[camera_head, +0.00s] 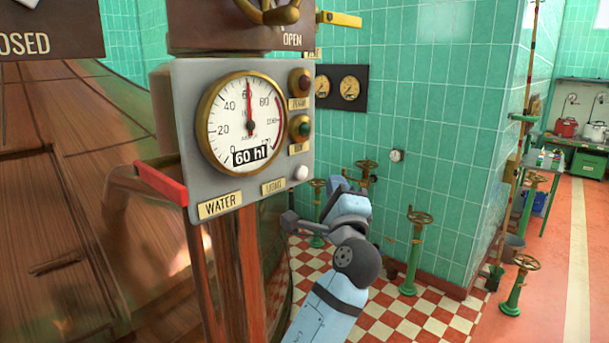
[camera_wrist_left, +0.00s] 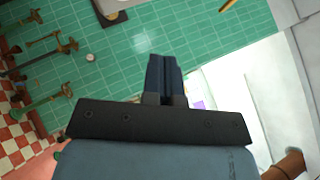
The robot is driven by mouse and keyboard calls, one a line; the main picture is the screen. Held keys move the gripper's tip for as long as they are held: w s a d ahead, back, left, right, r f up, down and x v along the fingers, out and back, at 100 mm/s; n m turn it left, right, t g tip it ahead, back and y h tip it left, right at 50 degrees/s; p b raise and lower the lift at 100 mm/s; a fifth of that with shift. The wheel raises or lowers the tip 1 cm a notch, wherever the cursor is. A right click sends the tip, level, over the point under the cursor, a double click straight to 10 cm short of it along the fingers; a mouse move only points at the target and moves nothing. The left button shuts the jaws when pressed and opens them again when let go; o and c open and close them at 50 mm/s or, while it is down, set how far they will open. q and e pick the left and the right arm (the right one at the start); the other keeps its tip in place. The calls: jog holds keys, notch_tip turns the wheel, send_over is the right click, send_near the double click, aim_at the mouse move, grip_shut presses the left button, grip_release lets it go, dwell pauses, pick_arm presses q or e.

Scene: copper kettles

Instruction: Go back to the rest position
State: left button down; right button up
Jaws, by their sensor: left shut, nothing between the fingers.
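My left arm is pale blue with a dark joint, and it rises from the bottom edge of the head view. My left gripper (camera_head: 292,222) is beside the lower right of the grey gauge panel (camera_head: 190,100), in front of the tiled wall. In the left wrist view the dark fingers of my left gripper (camera_wrist_left: 163,72) are together, with nothing between them. I cannot tell how far the gripper is from the panel. My right gripper is not in view.
A large copper kettle (camera_head: 60,130) fills the left side. A red lever (camera_head: 161,184) sticks out of the panel. Green valve posts (camera_head: 417,250) with brass handwheels stand on the checkered floor (camera_head: 400,325). An orange floor (camera_head: 570,240) lies open at the right.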

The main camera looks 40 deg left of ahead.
pick_arm(q)
jog(key=shift+d+f, duration=0.1)
jog(key=shift+d, duration=0.05)
dwell(0.4)
jog(key=s+d+f+h, duration=0.15)
jog(key=f+h, duration=0.25)
jog(key=f, duration=0.5)
jog(key=s+d+f+h+p, duration=0.1)
jog(key=d+f+h, duration=0.3)
jog(key=f, duration=0.6)
jog(key=s+d+f+h, duration=0.1)
jog(key=f+h, duration=0.4)
jog(key=f, duration=0.4)
jog(key=s+d+f+n+g+h, duration=0.2)
jog(key=s+d+f+n+h, duration=0.1)
jog(key=s+f, duration=0.7)
jog(key=s+d+f+n+g+h+p, duration=0.1)
jog(key=s+d+f+n+g+h, duration=0.2)
jog(key=s+f+n, duration=0.3)
jog(key=s+d+f, duration=0.1)
jog(key=s+f, duration=0.4)
jog(key=s, duration=0.2)
jog(key=shift+s+d+n+h+p, duration=0.2)
jog(key=shift+n+h+p, duration=0.1)
jog(key=shift+h, duration=0.1)
